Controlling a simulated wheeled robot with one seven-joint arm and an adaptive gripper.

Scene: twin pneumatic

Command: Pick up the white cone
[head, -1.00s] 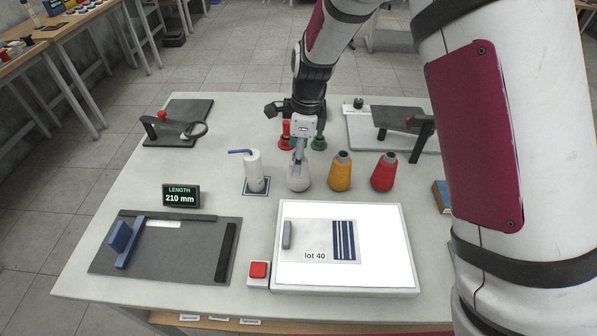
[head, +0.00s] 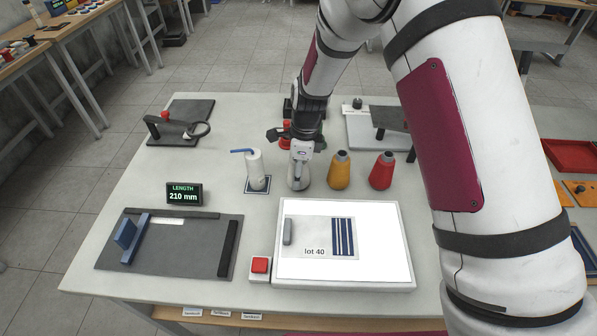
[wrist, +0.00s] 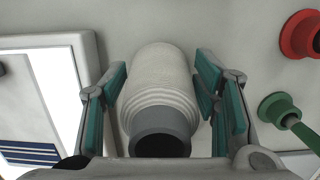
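The white cone (wrist: 165,80) of wound yarn with a grey tip lies between my two fingers in the wrist view. In the head view the white cone (head: 298,181) stands upright on the table, its upper part hidden by my gripper (head: 299,166). In the wrist view my gripper (wrist: 164,83) is spread around the cone, with a teal-padded finger on each side. The gaps to the cone look very narrow, and contact is hard to judge.
An orange cone (head: 340,172) and a red cone (head: 382,172) stand to the right. A white bottle with a blue spout (head: 255,170) stands close on the left. A light panel (head: 390,250) lies in front.

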